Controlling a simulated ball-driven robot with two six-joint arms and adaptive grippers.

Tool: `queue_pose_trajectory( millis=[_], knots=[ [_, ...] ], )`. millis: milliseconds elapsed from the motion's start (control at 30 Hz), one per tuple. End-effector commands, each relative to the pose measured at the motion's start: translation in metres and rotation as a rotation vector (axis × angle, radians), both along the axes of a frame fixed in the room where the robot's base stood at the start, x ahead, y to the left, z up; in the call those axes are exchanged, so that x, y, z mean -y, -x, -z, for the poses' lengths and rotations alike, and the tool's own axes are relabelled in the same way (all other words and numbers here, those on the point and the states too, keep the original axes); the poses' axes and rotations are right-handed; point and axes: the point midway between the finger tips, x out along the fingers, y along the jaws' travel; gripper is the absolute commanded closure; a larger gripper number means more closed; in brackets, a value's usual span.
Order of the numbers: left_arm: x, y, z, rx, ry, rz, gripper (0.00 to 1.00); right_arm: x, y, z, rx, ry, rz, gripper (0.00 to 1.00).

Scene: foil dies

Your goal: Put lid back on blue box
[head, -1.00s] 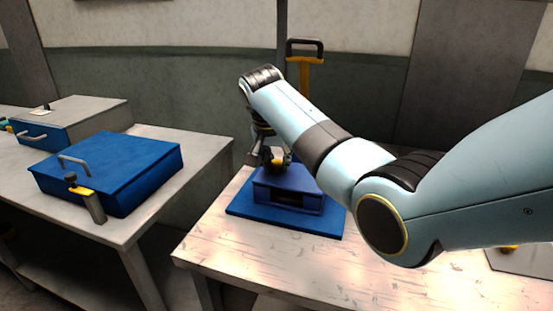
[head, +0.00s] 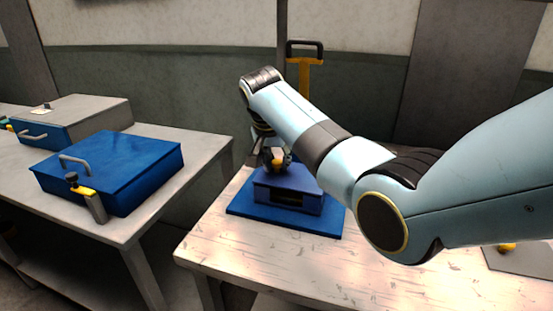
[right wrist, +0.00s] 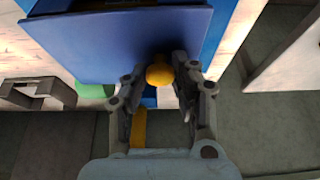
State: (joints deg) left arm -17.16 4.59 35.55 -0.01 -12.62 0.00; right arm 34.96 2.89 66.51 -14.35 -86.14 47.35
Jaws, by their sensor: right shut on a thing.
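A blue box (head: 289,198) with a dark slot in its front sits on a blue mat (head: 245,210) on the light wooden table. My right gripper (head: 275,162) is above the box, with its fingers around a yellow knob. In the right wrist view my right gripper (right wrist: 161,78) is shut on this yellow knob (right wrist: 159,73), at the edge of a blue panel (right wrist: 115,45) that looks like the lid. I cannot tell whether the lid rests on the box or hangs just above it. My left gripper is not in view.
A larger blue case (head: 125,165) with a handle and yellow latch stands on the left table, with a grey box (head: 85,115) behind it. A yellow post with a dark handle (head: 304,62) rises behind the wooden table (head: 240,262), whose front is clear.

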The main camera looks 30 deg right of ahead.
Motion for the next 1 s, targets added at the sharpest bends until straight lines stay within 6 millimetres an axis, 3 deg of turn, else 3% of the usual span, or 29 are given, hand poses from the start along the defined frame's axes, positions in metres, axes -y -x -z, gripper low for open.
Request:
queue_pose_trajectory(
  millis=[1000],
  knots=[
    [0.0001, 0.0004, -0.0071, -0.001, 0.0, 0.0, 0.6, -0.0001, 0.0003, 0.0033, 0.0, 0.0, 0.0, 1.0]
  ],
)
